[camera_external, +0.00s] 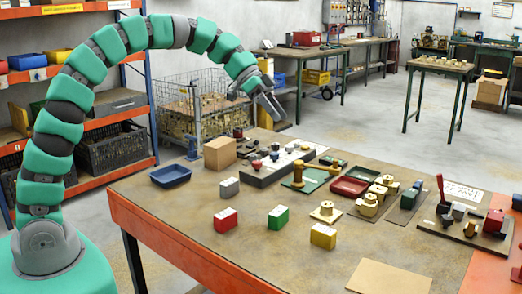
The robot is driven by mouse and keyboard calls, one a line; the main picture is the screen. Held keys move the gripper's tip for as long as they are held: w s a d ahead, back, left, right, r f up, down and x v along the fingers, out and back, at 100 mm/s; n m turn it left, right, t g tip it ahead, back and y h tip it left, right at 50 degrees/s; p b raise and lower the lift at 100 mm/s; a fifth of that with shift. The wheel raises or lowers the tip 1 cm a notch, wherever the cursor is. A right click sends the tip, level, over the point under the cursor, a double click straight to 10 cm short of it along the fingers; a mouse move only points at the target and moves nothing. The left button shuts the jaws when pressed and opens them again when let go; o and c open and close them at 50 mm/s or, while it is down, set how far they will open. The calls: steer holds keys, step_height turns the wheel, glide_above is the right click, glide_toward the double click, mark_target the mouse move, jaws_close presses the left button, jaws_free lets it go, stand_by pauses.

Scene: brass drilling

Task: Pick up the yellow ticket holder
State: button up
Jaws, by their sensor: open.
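The yellow ticket holder (323,237) looks like a small yellow block with a pale top. It sits on the brown table top (190,215), near the front middle, with nothing touching it. My gripper (273,107) is open and appears empty. It hangs in the air over the far side of the table, well above and behind the yellow ticket holder. The arm arches in from the left.
Similar red (225,220), green (278,217) and grey (229,187) blocks stand nearby. A brass part (325,212) is just behind the yellow one. A flat tan sheet (390,277) lies in front right. Trays and brass parts crowd the right side.

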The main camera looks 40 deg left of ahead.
mark_target(318, 224)
steer(key=s+d+f+m+g+h, duration=0.1)
steer(key=s+d+f+m+g, duration=0.1)
steer(key=d+f, duration=0.3)
steer(key=s+d+f+m+g+h, duration=0.1)
steer(key=s+d+f+m+g, duration=0.1)
steer(key=d+f, duration=0.4)
steer(key=s+d+f+m+g+b, duration=0.1)
steer(key=s+d+f+m+g, duration=0.1)
steer(key=d+f, duration=0.4)
step_height(318, 224, down, 5)
steer(key=shift+s+r+g+h, duration=0.1)
steer(key=shift+g+h, duration=0.3)
steer(key=x, duration=0.5)
steer(key=shift+s+a+r, duration=0.1)
steer(key=shift+s, duration=0.2)
steer(key=c, duration=1.3)
